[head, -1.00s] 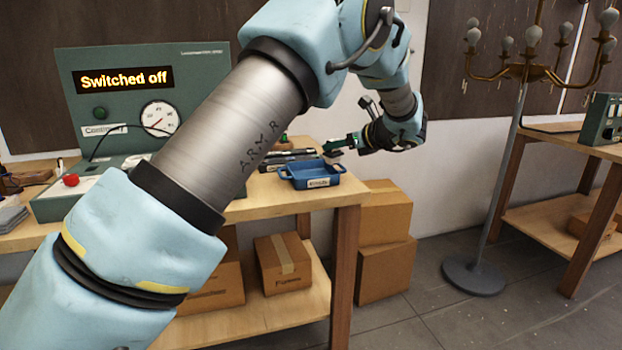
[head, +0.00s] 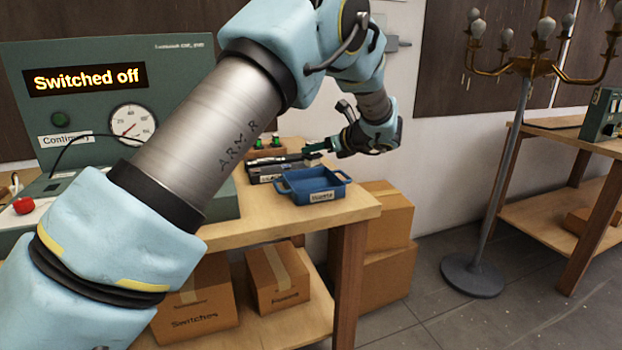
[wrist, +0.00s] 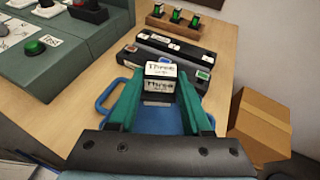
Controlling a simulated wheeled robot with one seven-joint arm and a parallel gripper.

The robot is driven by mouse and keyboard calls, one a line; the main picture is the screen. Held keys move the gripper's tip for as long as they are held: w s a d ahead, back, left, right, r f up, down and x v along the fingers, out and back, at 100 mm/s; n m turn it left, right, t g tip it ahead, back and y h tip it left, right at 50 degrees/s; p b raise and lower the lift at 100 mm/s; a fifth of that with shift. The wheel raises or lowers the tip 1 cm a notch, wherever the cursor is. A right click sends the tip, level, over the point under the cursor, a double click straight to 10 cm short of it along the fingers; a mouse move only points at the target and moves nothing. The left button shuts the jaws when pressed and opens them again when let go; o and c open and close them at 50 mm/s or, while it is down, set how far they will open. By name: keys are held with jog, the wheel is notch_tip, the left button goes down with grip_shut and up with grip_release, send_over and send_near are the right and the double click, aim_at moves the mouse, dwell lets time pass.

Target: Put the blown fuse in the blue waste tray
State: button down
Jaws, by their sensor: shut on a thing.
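A small block-shaped fuse (wrist: 160,77) with white "Three" labels and dark parts is held between the green fingers of my gripper (wrist: 162,88). Whether it is blown cannot be seen. In the head view my gripper (head: 318,146) is above and behind the blue waste tray, apart from it. The blue waste tray (head: 321,197) has a "Waste" label and stands near the bench's right end. In the wrist view the tray (wrist: 103,112) lies below my fingers, largely hidden by them and the fuse. What I can see of its inside is empty.
A long black unit (wrist: 190,50) lies behind the tray. A wooden rack (wrist: 160,20) with several green-topped pieces stands further back. A green test panel (head: 60,108) reading "Switched off" stands at left. Cardboard boxes (head: 388,214) are right of the bench (head: 345,210).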

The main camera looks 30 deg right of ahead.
jog(key=shift+f+p, duration=0.8)
jog(key=shift+f, duration=3.1)
jog(key=shift+f, duration=0.1)
jog(key=shift+c, duration=1.7)
grip_release()
jog(key=b+v, duration=0.2)
jog(key=v, duration=1)
jog(key=shift+b, duration=0.4)
jog(key=shift+d, duration=0.1)
